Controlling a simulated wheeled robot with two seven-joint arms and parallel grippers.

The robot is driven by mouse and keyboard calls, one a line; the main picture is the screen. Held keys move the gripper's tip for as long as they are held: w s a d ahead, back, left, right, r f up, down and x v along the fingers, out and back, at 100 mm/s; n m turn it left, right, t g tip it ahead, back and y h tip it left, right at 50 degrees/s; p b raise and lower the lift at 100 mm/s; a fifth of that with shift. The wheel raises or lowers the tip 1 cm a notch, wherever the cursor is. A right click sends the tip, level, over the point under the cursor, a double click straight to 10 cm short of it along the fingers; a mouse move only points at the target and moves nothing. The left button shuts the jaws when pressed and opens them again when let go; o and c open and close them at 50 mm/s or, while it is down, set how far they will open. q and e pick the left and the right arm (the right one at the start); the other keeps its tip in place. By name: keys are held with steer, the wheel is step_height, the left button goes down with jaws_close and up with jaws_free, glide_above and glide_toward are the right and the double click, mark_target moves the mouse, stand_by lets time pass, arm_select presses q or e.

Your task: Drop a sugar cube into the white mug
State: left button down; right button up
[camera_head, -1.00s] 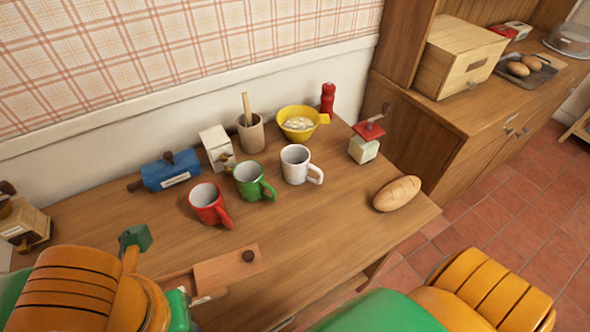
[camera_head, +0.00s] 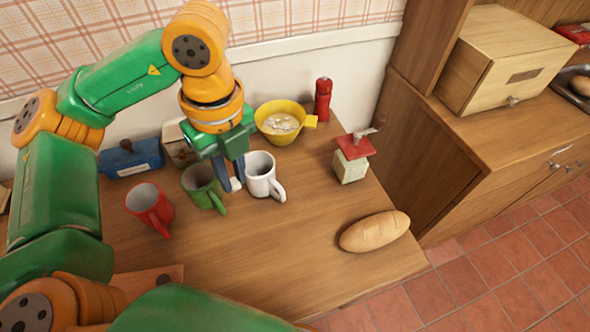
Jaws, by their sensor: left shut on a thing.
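The white mug (camera_head: 261,172) stands upright on the wooden table, its handle towards the lower right. My left gripper (camera_head: 231,186) reaches down from above between the white mug and the green mug (camera_head: 201,184), close beside the white mug's left side. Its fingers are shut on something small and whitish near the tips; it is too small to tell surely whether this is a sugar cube. The yellow bowl (camera_head: 269,110) with whitish contents stands behind the white mug; single cubes cannot be made out. My right gripper is not in view.
A red mug (camera_head: 149,204) stands left of the green one. A blue box (camera_head: 133,158), a red mill (camera_head: 323,98) and a red-topped grinder (camera_head: 351,162) stand around the mugs. A bread loaf (camera_head: 374,231) lies right. The table's front middle is clear.

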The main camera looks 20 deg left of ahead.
arm_select(q)
steer(key=w+a+f, duration=0.2)
steer(key=w+f, duration=0.1)
steer(key=w, duration=0.2)
glide_above(256, 165)
steer(key=s+d, duration=0.2)
steer(key=f, duration=0.6)
steer(key=shift+a+f, duration=0.2)
steer(key=shift+a, duration=0.05)
step_height(256, 165, down, 3)
steer(key=shift+s+r+p, duration=0.15)
steer(key=shift+p, duration=0.6)
steer(key=shift+f, duration=0.2)
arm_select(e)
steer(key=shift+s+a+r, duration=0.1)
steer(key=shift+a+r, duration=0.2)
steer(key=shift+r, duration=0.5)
arm_select(q)
steer(key=shift+f+b, duration=0.5)
steer(key=shift+f, duration=0.15)
steer(key=c, duration=1.1)
jaws_free()
steer(key=shift+r, duration=0.1)
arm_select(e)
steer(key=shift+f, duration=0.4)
